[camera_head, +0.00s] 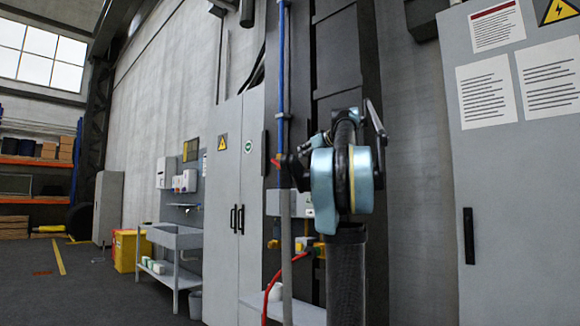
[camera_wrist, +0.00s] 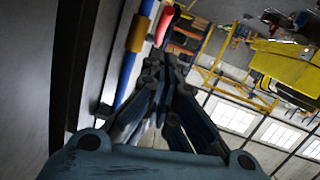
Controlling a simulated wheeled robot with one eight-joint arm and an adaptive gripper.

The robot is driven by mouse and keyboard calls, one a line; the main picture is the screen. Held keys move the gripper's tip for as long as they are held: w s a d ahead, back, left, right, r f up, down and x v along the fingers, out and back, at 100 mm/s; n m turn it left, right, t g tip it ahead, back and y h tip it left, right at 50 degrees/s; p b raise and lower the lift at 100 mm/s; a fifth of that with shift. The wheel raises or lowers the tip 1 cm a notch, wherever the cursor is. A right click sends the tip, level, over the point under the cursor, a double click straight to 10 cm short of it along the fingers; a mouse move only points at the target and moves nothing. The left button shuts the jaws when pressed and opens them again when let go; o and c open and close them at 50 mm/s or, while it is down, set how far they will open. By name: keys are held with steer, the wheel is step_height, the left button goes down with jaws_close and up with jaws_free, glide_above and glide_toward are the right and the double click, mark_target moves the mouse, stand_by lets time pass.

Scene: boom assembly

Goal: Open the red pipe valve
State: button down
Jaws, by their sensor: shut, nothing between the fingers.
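The red valve handle (camera_head: 276,163) shows in the head view as a small red piece beside the vertical blue pipe (camera_head: 281,75), left of my arm. In the wrist view the red handle (camera_wrist: 166,24) lies just beyond my fingertips, next to the blue pipe (camera_wrist: 128,75) with its orange-yellow band (camera_wrist: 138,32). My gripper (camera_wrist: 153,64) is shut and empty, its fingers pointing toward the handle. I cannot tell whether the fingertips touch it. In the head view my gripper (camera_head: 286,164) is small and dark near the handle, partly hiding it. The valve body is not clear.
A grey cabinet (camera_head: 236,180) stands left of the pipe, and another grey cabinet (camera_head: 510,220) stands at the right. A red hose (camera_head: 272,288) hangs below, near a low shelf (camera_head: 310,312). A sink bench (camera_head: 176,238) is further left. The floor at left is open.

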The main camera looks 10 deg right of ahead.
steer(key=s+a+r+h, duration=0.1)
steer(key=r, duration=0.1)
glide_toward(281, 166)
step_height(281, 166, up, 3)
steer(key=w+a, duration=0.2)
steer(key=shift+n, duration=0.3)
steer(key=w+f, duration=0.2)
steer(key=f, duration=0.1)
steer(key=shift+w+f, duration=0.2)
steer(key=shift+f, duration=0.1)
steer(key=shift+d, duration=0.1)
